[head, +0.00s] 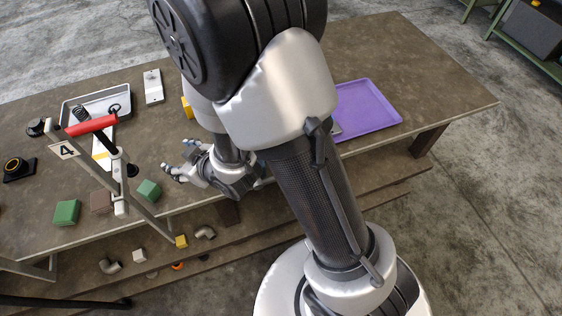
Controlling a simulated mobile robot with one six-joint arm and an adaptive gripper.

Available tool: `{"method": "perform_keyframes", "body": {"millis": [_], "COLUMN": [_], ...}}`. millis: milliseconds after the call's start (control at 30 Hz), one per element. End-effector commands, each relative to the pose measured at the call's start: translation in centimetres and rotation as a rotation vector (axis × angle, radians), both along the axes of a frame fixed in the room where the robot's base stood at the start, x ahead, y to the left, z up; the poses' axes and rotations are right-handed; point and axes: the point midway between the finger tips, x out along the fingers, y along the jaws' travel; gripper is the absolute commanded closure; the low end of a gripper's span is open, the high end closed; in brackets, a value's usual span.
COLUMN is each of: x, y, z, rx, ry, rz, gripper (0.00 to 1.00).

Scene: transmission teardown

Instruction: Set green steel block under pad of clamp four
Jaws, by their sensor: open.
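Clamp four, marked by a white "4" plate (64,150), stands at the left of the table with a red handle (92,125). Its pale bar (119,185) runs down toward the table's front edge; I cannot clearly tell which part is the pad. One green block (149,190) lies just right of that bar, and another green block (66,212) lies farther left. I cannot tell by sight which is steel. My gripper (174,172) is open and empty, right of and slightly beyond the nearer green block, not touching it.
A brown block (101,202) sits between the green blocks. Behind are a grey tray (92,98) with parts and a pale plate (153,87). A purple tray (366,108) lies right. Fittings lie on the lower shelf. The table's right end is clear.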

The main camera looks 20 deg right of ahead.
Motion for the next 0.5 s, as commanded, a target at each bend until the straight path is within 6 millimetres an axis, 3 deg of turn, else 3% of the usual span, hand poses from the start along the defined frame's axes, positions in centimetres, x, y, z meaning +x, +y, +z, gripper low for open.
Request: {"method": "perform_keyframes", "body": {"millis": [33,133,267,367,500], "x": [0.5,0.1,-2.1,-5.1,-10.7], "y": [-1.7,-5.1,-9.4,-12.4,-15.6], "z": [2.3,5.3,9.2,12.0,15.3], "rx": [-0.023,-0.068,-0.105,-0.119,-0.116], "ry": [0.013,0.076,0.166,0.242,0.354], "rz": [-0.044,-0.129,-0.241,-0.325,-0.431], "gripper": [0.43,0.43,0.43,0.43,0.43]}}
